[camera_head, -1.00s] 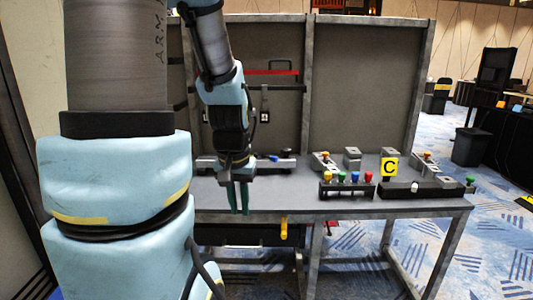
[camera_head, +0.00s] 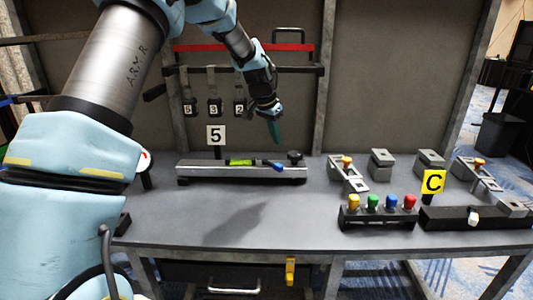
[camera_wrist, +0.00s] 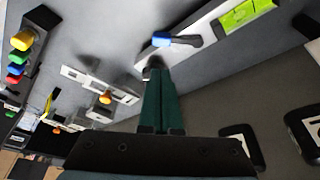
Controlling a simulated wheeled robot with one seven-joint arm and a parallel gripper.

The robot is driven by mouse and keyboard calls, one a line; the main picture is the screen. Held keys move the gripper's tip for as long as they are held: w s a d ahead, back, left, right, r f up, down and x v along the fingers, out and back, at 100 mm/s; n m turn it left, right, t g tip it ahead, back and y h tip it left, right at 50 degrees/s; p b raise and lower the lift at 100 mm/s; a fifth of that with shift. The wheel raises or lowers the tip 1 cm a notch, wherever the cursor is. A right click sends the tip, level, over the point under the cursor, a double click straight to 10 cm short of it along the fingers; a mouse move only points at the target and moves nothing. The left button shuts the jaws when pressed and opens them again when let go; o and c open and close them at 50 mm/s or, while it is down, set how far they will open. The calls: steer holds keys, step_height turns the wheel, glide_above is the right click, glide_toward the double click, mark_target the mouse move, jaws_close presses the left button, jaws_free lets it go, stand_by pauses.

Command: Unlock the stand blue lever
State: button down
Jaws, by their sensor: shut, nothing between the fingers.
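The stand is a long grey bar (camera_head: 214,172) lying on the bench, with a bright green level vial in its middle. The blue lever (camera_head: 278,167) sits near its right end, beside a dark knob (camera_head: 295,156). In the wrist view the blue lever (camera_wrist: 162,40) lies across the bar, just beyond my fingertips. My gripper (camera_head: 276,142) is shut and empty, with green fingers pointing down above the lever. It also shows in the wrist view (camera_wrist: 155,72), with its tips close to the knob; whether they touch it is unclear.
Numbered hanging tags (camera_head: 213,107) and a red bar (camera_head: 290,48) are on the back panel. Coloured buttons (camera_head: 372,203) and a yellow C sign (camera_head: 432,182) are at right. The bench front (camera_head: 225,220) is clear.

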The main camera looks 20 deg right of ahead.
stand_by(0.3)
steer(key=p, duration=0.3)
glide_toward(285, 168)
steer(key=x, duration=0.5)
steer(key=shift+w+f, duration=0.1)
steer(key=shift+f, duration=0.05)
